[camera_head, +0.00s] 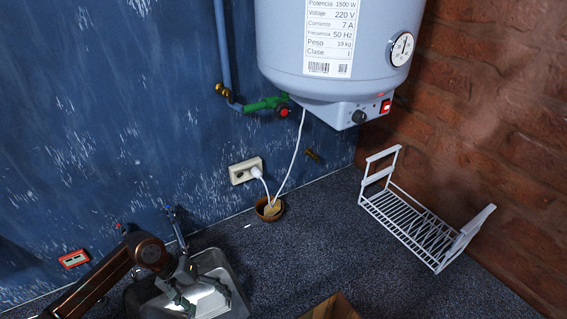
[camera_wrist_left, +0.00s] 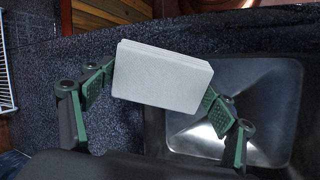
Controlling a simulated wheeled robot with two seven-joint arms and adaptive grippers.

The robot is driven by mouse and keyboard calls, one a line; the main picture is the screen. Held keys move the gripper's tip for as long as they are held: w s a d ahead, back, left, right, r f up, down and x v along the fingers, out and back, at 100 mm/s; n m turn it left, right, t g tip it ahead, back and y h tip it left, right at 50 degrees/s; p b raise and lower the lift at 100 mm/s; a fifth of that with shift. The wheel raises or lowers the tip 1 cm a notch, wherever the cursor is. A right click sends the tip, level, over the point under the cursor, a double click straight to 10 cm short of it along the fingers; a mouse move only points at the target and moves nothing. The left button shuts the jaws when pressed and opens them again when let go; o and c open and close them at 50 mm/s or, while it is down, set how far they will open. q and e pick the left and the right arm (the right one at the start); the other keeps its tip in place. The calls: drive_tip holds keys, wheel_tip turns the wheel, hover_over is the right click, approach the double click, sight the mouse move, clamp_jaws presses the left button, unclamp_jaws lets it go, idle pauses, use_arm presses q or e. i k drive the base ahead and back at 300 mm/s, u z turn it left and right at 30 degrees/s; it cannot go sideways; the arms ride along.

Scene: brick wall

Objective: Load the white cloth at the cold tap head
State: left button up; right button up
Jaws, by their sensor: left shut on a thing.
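The white cloth (camera_wrist_left: 160,80) shows in the left wrist view as a flat, folded pale block. My left gripper (camera_wrist_left: 158,92) is shut on it, with green finger pads at its two sides. In the head view my left gripper (camera_head: 196,284) is over the metal sink (camera_head: 238,294), and the cloth is hard to tell from the bright basin there. The cold tap head (camera_head: 170,211), small and blue, stands at the wall behind the gripper, partly near my arm. A red tap head (camera_head: 122,228) is to its left. My right gripper is not in view.
A white wire rack (camera_head: 408,225) stands at the right on the dark speckled counter. A white water heater (camera_head: 340,45) hangs above. A wooden thing (camera_head: 330,308) is at the front edge. The middle counter is clear.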

sight(168, 208)
drive_tip(key=z, duration=1.45)
drive_tip(key=k, duration=0.85)
drive_tip(key=u, duration=1.9)
